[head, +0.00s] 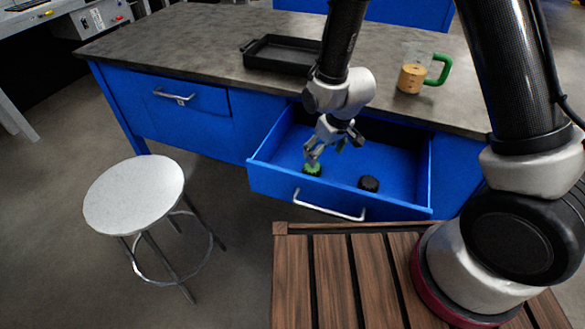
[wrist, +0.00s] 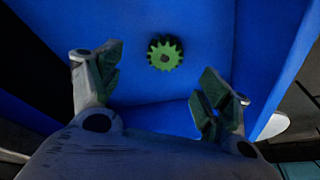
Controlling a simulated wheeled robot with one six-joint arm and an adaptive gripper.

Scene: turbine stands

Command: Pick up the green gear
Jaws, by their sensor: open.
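The green gear (head: 312,169) lies in the left part of the open blue drawer (head: 391,205). In the wrist view the green gear (wrist: 165,54) lies on the blue drawer floor, beyond the fingertips and roughly between them. My gripper (head: 327,154) is over the drawer, close above the gear, and partly overlaps it in the head view. In the wrist view my gripper (wrist: 158,86) is open, with its two green-padded fingers wide apart and nothing between them.
A black gear-like part (head: 369,183) lies right of the green gear in the drawer. A black tray (head: 283,54) and a cup with a green handle (head: 415,72) stand on the worktop (head: 205,40). A white stool (head: 134,194) stands at the left. Drawer walls surround my gripper.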

